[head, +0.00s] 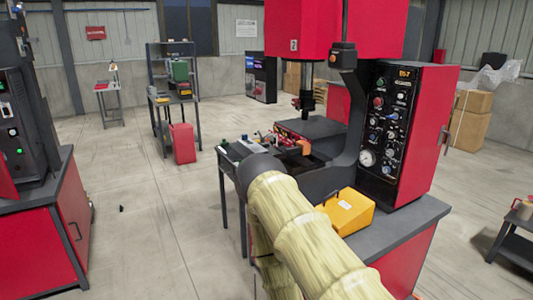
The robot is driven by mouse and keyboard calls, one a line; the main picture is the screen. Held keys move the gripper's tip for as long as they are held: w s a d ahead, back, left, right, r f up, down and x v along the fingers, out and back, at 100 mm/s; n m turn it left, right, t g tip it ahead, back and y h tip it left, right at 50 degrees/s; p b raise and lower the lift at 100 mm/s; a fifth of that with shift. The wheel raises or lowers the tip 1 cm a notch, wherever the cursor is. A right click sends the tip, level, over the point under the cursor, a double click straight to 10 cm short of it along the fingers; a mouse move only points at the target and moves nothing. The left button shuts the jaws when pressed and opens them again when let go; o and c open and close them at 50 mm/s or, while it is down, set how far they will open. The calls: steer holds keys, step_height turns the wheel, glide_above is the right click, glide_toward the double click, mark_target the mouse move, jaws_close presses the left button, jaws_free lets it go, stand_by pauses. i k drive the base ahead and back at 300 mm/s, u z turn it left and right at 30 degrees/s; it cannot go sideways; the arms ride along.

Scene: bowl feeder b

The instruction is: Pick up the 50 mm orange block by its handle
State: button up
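A small orange piece (304,147) shows in the head view on the work surface of the red machine, just beyond the end of my arm. It looks like the orange block, but it is too small to make out a handle or its size. My arm, in a pale cream cover, reaches up from the bottom of the view to a dark rounded joint left of and nearer than the orange piece. My gripper is not visible; it may be hidden behind or below the arm.
A yellow case (345,212) stands on the machine's grey base, right of my arm. The red machine's control panel (388,120) rises behind it. A small table (232,160) with small items adjoins the machine's left side. The floor to the left (140,215) is mostly clear.

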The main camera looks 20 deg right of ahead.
mark_target(302, 148)
steer(key=u, duration=0.45)
steer(key=i, duration=1)
steer(key=z, duration=0.35)
